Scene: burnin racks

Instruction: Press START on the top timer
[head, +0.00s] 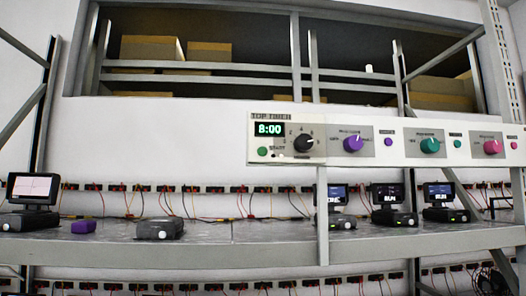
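The top timer (287,124) is the left section of a pale control panel mounted on the rack above the bench. Its green display (269,129) reads 8:00. A small green button (262,151) sits below the display, with lettering that looks like START to its right. A black knob (304,143) is on the timer's right side. Neither of my grippers is in view.
The panel (408,158) continues right with purple, teal and pink knobs. Below, a grey bench (260,231) holds several small devices, some with screens, and a purple block (83,227). A grey post (322,215) stands under the panel. Boxes (150,48) sit on upper shelves.

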